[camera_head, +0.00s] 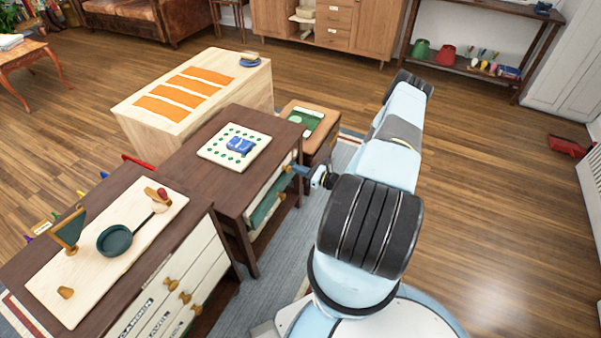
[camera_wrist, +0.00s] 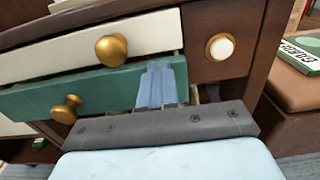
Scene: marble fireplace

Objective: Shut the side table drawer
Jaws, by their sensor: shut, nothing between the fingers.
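The dark brown side table (camera_head: 199,128) stands in the middle of the head view, with its drawer side facing my arm. A green drawer (camera_head: 265,211) sits below a cream drawer (camera_head: 262,190). In the wrist view the green drawer (camera_wrist: 95,92) juts out a little below the cream drawer (camera_wrist: 60,58), and both have gold knobs. My gripper (camera_head: 293,168) is at the table's right end. In the wrist view its shut, empty fingers (camera_wrist: 160,75) overlap the green drawer's right end. I cannot tell whether they touch it.
A white round knob (camera_wrist: 219,46) is on the brown panel right of the drawers. A stool (camera_head: 318,137) with a green box (camera_head: 306,119) stands just behind the table. A second dark table (camera_head: 25,270) with a pan (camera_head: 114,240) is at the front left.

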